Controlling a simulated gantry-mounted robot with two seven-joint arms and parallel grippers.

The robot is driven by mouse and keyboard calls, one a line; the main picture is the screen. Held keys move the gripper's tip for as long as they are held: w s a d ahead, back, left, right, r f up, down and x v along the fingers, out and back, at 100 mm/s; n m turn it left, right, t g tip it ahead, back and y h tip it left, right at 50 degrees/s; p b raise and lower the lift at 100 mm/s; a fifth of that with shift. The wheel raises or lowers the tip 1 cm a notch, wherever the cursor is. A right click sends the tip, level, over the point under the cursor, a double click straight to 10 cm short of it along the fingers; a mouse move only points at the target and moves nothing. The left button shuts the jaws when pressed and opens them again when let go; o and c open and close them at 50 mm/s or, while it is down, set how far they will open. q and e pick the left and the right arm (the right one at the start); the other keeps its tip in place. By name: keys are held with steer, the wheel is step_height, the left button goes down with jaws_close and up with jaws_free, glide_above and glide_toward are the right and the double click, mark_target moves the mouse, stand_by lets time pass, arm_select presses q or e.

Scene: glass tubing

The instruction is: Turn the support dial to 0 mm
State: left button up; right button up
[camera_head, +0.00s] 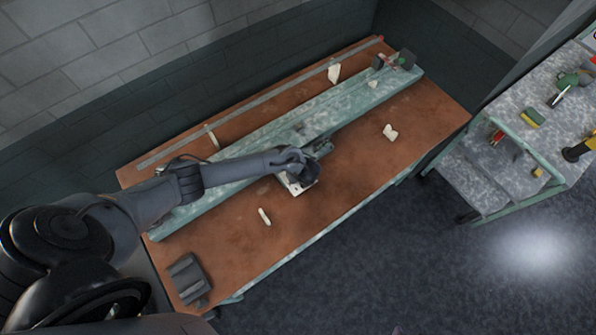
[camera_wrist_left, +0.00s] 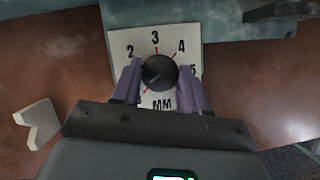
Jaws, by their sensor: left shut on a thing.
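The support dial is a round black knob (camera_wrist_left: 159,72) on a white plate (camera_wrist_left: 182,40) marked 2, 3, 4, 5 and MM, with red ticks around the knob. The lower part of the scale is hidden by my gripper. My left gripper (camera_wrist_left: 158,82) is shut on the knob, one finger on each side. I cannot tell for sure which number the knob points at. In the head view my left gripper (camera_head: 302,176) is over the white plate (camera_head: 293,188), hiding the knob. My right gripper is not in view.
A long green rail (camera_head: 340,105) runs along the brown bench (camera_head: 345,190). Small white pieces (camera_head: 390,132) lie on the bench, one (camera_head: 264,216) near my arm. A grey block (camera_head: 188,279) is at the near left corner. A tool cart (camera_head: 560,185) stands to the right.

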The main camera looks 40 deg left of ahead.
arm_select(q)
steer(key=shift+w+n+g+p, duration=0.1)
steer(key=shift+n+g+p, duration=0.55)
steer(key=shift+n, duration=0.85)
steer(key=o, duration=1.1)
steer(key=shift+c, duration=0.2)
steer(key=p+v, duration=0.3)
steer(key=v, duration=0.7)
steer(key=shift+d+r, duration=0.3)
steer(key=shift+d, duration=0.05)
